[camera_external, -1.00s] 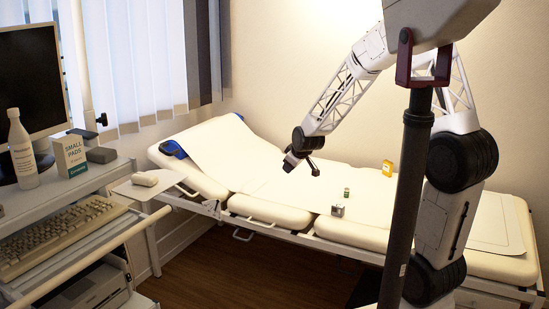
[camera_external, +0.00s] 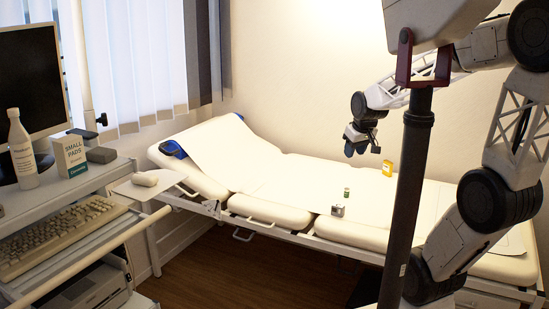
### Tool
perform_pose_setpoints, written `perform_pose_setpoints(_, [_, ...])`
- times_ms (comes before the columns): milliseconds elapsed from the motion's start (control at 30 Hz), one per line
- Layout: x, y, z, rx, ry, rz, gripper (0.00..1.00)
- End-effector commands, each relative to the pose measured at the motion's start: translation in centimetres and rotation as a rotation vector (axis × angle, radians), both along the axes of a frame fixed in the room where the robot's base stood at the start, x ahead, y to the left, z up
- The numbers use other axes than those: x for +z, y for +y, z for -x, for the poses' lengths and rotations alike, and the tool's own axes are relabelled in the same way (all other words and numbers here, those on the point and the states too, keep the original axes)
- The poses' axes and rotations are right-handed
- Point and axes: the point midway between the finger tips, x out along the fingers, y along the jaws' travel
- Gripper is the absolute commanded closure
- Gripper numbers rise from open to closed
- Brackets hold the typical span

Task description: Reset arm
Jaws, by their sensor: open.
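My gripper (camera_external: 362,148) hangs in the air above the right half of the examination bed (camera_external: 265,205). It points downward and its jaws are open, with nothing visible between them. On the bed below it are a small green item (camera_external: 346,193), a small grey metallic item (camera_external: 337,210) at the front edge, and a yellow box (camera_external: 387,167) towards the wall. My gripper is apart from all of them. My arm is folded back at the right, and a dark pole in front hides part of it.
A trolley at the left holds a monitor (camera_external: 32,90), a keyboard (camera_external: 58,233), a white bottle (camera_external: 21,150) and a small pads box (camera_external: 70,155). A white mouse-like object (camera_external: 145,179) lies on a side shelf. The raised headrest and middle of the bed are clear.

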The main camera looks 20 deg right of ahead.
Motion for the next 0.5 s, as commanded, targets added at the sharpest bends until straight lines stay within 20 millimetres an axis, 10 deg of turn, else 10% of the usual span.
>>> perform_pose_setpoints(500, [1.7,-3.2,12.1,-0.209,0.118,-0.014,0.60])
